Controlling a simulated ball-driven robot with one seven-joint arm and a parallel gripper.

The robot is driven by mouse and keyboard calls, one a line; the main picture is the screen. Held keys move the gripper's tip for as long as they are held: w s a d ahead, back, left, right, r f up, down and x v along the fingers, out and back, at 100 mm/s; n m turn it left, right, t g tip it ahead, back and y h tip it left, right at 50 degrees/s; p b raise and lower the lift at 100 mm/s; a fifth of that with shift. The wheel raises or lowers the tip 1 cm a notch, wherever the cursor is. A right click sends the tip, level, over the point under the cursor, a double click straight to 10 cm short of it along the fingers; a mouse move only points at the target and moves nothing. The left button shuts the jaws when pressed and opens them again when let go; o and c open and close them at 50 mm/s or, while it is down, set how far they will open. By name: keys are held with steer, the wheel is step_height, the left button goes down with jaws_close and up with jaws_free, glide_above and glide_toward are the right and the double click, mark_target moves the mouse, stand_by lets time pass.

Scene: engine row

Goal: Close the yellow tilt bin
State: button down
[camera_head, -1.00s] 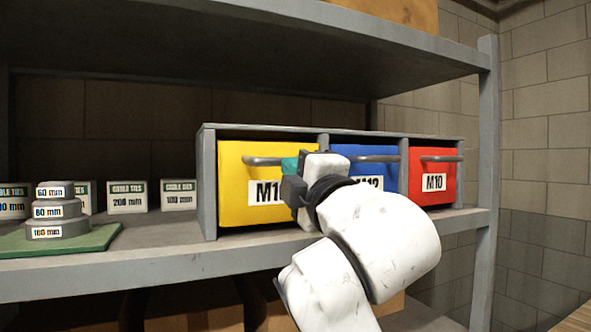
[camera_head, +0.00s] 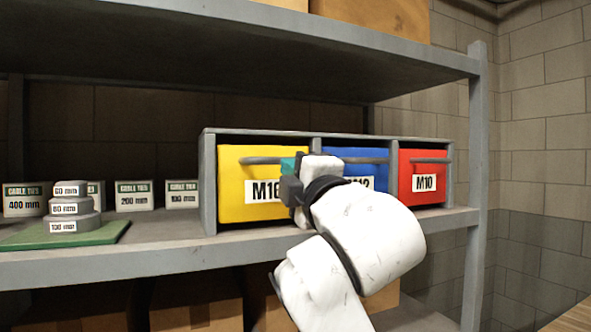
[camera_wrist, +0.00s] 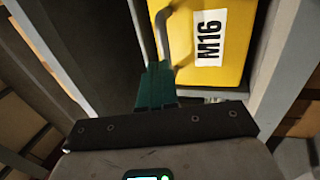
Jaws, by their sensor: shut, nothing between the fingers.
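The yellow tilt bin (camera_head: 236,190) is at the left end of a grey three-bay rack on the shelf. Its front has a white M16 label and a grey bar handle (camera_head: 258,160). A dark gap shows above the front; I cannot tell how far it tilts. My gripper (camera_head: 288,165) is shut and empty, in front of the right part of the yellow front at handle height. In the wrist view the teal fingertips (camera_wrist: 156,70) are together beside the handle (camera_wrist: 162,35) and the yellow front (camera_wrist: 220,45). I cannot tell whether they touch. My wrist hides part of the label.
A blue bin (camera_head: 350,152) and a red bin (camera_head: 423,180) fill the other bays of the rack (camera_head: 209,185). To the left are a green mat (camera_head: 100,232) with stacked grey discs (camera_head: 72,208) and several cable-tie boxes (camera_head: 132,197). A shelf (camera_head: 250,65) hangs above.

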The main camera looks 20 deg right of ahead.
steer(key=r+b+v, duration=0.1)
steer(key=b+v, duration=0.2)
steer(key=v, duration=0.7)
steer(key=shift+s, duration=0.3)
steer(key=w+d+f+m+g, duration=0.2)
steer(key=f+m, duration=0.1)
steer(key=f, duration=0.6)
steer(key=w+d+f+m+g, duration=0.1)
steer(key=w+f+m+g, duration=0.15)
steer(key=f, duration=0.75)
steer(key=s+d+f+m+g, duration=0.1)
steer(key=s+f+m+g, duration=0.2)
steer(key=f, duration=0.8)
steer(key=s+d+f+m+g, duration=0.1)
steer(key=s+f+m+g, duration=0.2)
steer(key=f, duration=0.8)
steer(key=s+d+f+m+g, duration=0.2)
steer(key=s+f+m+g, duration=0.5)
steer(key=s+f, duration=1.9)
steer(key=s+g, duration=0.2)
steer(key=g, duration=0.1)
steer(key=shift+f, duration=0.3)
